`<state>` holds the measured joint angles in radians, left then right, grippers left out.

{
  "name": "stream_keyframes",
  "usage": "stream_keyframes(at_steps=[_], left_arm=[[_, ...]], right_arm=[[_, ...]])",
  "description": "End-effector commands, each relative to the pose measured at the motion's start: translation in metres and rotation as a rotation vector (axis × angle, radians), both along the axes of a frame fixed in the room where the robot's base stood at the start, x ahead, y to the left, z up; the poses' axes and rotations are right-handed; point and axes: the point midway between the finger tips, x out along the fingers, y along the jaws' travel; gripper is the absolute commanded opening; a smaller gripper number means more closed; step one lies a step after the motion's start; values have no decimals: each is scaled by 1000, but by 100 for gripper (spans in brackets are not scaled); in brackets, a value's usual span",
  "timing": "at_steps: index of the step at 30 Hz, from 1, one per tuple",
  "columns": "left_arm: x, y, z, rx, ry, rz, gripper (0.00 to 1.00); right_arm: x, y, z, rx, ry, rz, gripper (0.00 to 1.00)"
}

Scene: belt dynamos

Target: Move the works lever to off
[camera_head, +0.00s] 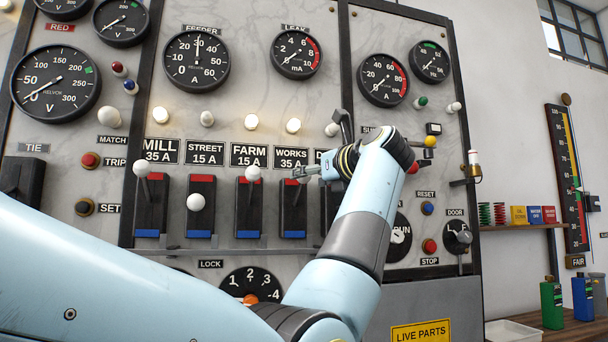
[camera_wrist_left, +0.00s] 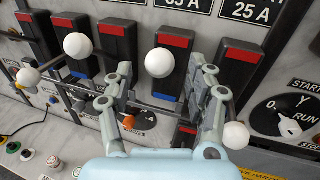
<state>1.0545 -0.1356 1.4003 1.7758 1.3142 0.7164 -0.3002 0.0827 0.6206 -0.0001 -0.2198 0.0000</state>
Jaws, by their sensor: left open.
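The works lever (camera_head: 294,213) stands under the WORKS 35 A plate, with a red upper end and a blue lower end. Its white knob (camera_wrist_left: 159,62) is at the upper, red end. My left gripper (camera_head: 306,173) is at that knob and partly hides it in the head view. In the left wrist view the gripper (camera_wrist_left: 166,75) is open, with one finger on each side of the knob and gaps showing. The lamp (camera_head: 293,125) above the works plate is lit. My right gripper is not in view.
The farm lever knob (camera_head: 253,173) is close on the left, up. The street knob (camera_head: 195,202) is down. The neighbouring 25 A lever's knob (camera_wrist_left: 236,135) is low, near my finger. A horizontal rail (camera_head: 225,251) runs below the levers.

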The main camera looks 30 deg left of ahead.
Motion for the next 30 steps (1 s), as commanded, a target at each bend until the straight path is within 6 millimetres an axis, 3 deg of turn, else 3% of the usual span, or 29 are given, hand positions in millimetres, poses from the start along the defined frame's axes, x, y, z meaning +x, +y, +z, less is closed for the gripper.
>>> stream_keyframes(at_steps=[6,17,30], left_arm=[[12,26,1,1,1,1,56],[14,31,0,0,0,0,56],[14,31,0,1,0,0,0]], right_arm=[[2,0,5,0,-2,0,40],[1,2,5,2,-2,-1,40],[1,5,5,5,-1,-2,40]])
